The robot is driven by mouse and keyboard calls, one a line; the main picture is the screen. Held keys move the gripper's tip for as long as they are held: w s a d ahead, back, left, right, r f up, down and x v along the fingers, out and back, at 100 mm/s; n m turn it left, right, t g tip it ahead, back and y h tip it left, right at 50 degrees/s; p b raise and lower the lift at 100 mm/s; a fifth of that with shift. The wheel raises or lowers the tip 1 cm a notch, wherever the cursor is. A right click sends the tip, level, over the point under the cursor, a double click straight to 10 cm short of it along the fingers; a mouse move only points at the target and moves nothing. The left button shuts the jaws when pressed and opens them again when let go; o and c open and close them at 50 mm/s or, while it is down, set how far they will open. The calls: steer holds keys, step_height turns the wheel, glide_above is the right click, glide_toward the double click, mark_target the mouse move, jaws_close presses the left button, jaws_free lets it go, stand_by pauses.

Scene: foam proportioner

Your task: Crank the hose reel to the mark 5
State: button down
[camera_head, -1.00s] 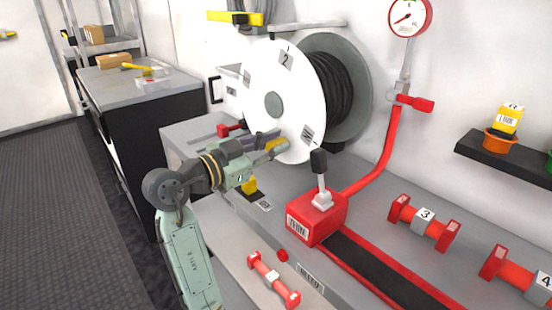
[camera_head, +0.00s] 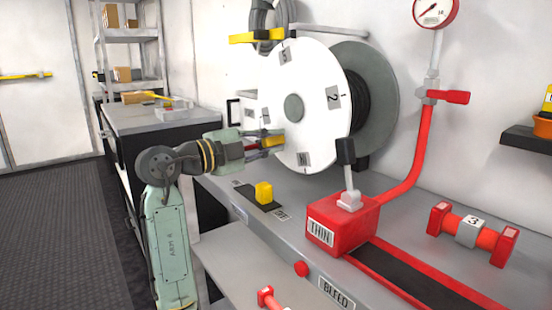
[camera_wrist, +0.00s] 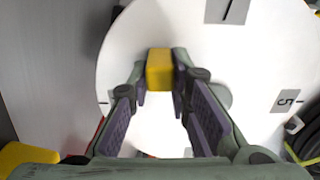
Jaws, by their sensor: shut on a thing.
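The hose reel (camera_head: 312,120) has a white round face with a grey hub and several grey number labels; dark hose is wound behind the face. The label 2 (camera_head: 332,97) is on the right of the face. In the wrist view a label 5 (camera_wrist: 287,100) shows at the right of the face. The yellow crank handle (camera_wrist: 160,70) sits on the face, below left of the hub in the head view. My gripper (camera_head: 272,142) is shut on the handle, with a finger on each side of it in the wrist view.
Below the reel, a grey bench carries a yellow block (camera_head: 264,193), a red box with a black-topped lever (camera_head: 346,152) and a red dumbbell-shaped piece marked 3 (camera_head: 470,232). A red pipe with a gauge (camera_head: 435,12) rises at the right. A yellow bar (camera_head: 257,38) is above the reel.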

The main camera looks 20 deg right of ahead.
steer(key=shift+w+a+r+m+b, duration=0.2)
steer(key=shift+w+r+m+b, duration=0.25)
steer(key=shift+m, duration=0.35)
steer(key=shift+w+a+r+m+b, duration=0.1)
steer(key=shift+w+a+r+m, duration=0.1)
steer(key=shift+w+m, duration=0.5)
steer(key=shift+s, duration=0.15)
steer(key=c, duration=1.5)
jaws_free()
steer(key=shift+d, duration=0.1)
steer(key=v, duration=1.2)
steer(key=shift+r, duration=0.1)
